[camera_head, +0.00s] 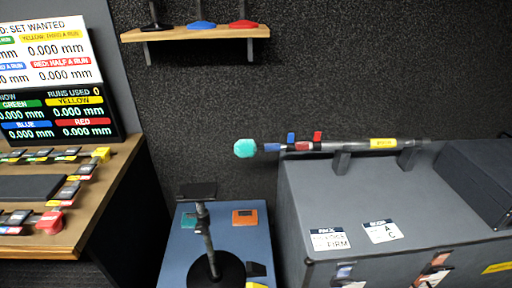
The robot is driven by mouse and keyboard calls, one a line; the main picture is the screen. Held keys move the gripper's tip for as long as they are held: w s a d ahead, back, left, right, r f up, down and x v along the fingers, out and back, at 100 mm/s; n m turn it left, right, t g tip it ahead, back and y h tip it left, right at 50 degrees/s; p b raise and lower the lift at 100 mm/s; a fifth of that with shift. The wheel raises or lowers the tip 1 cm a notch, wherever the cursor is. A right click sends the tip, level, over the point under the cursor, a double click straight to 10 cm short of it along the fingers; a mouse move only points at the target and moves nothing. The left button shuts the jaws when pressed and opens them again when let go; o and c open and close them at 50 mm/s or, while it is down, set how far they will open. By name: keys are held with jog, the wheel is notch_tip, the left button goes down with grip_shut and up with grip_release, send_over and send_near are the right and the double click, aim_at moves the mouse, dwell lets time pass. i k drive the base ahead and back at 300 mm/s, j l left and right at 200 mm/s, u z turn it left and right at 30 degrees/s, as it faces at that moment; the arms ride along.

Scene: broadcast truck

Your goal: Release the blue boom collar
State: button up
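A boom pole (350,145) lies level across supports on top of a grey case, its teal tip (245,148) sticking out past the case's left edge. Near the tip is the blue boom collar (272,147), with a blue lever (291,137) standing up just right of it. Right of that is a red collar (302,146) with an upright red lever (317,136). Further right is a yellow label (383,143). I cannot tell how tight either collar is. My gripper is not in view.
The grey case (340,200) carries two white labels and front latches. A blue-topped cart (175,262) stands left of it, bearing a black stand (205,235). A desk (105,200) with buttons and a readout screen (55,70) is at left. A wooden shelf (195,34) hangs above.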

aim_at(291, 138)
jog(key=i+j+z, duration=0.15)
jog(key=i+j, duration=0.15)
jog(key=i+j+z, duration=0.1)
jog(key=i+j, duration=0.15)
jog(key=j, duration=0.25)
jog(key=i+j+z, duration=0.15)
jog(key=j, duration=0.3)
jog(key=i, duration=0.1)
